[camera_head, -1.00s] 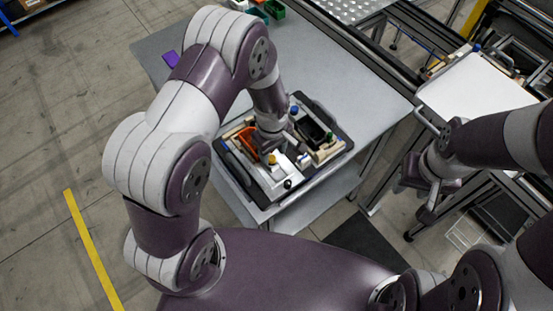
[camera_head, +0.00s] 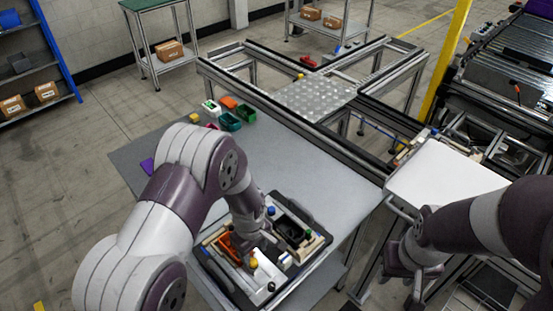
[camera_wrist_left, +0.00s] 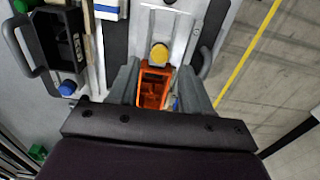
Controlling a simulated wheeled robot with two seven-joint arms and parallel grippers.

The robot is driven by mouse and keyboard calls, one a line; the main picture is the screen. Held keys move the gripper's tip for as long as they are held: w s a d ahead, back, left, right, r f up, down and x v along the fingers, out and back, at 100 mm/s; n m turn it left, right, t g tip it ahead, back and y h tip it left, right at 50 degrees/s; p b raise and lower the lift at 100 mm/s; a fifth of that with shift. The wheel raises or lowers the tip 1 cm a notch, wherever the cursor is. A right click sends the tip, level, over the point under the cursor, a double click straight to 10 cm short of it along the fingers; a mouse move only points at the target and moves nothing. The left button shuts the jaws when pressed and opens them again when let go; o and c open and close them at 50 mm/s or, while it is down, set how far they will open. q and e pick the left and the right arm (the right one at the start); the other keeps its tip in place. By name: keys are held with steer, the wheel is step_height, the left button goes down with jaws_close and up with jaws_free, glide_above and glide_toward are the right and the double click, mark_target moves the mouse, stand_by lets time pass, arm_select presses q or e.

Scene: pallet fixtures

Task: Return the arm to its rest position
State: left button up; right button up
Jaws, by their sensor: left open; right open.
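My left arm reaches over a dark-rimmed pallet tray (camera_head: 318,243) on the grey table. My left gripper (camera_head: 243,250) is low over the tray's left part. In the left wrist view its two grey fingers (camera_wrist_left: 158,88) are spread apart, on either side of an orange holder (camera_wrist_left: 153,90). I cannot tell whether they touch it. A round yellow piece (camera_wrist_left: 159,53) sits just beyond the holder. My right gripper (camera_head: 412,272) is open and empty, hanging beside the white-topped stand (camera_head: 440,178) at the right.
The grey table (camera_head: 310,160) has free room behind the tray. Green bins (camera_head: 231,121) and small coloured parts stand at its far edge. A metal frame (camera_head: 275,100) runs behind it. A dark handle (camera_wrist_left: 35,55) and a blue knob (camera_wrist_left: 68,88) lie left of the left gripper.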

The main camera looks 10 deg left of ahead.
arm_select(q)
steer(key=shift+m, duration=0.4)
steer(key=s+a+r+m+b, duration=0.4)
steer(key=s+r+m+b, duration=0.3)
steer(key=s+m, duration=0.3)
steer(key=shift+s+a+r+t, duration=0.3)
steer(key=shift+s+r, duration=0.05)
steer(key=shift+s, duration=0.05)
steer(key=shift+s, duration=0.2)
steer(key=shift+w, duration=0.15)
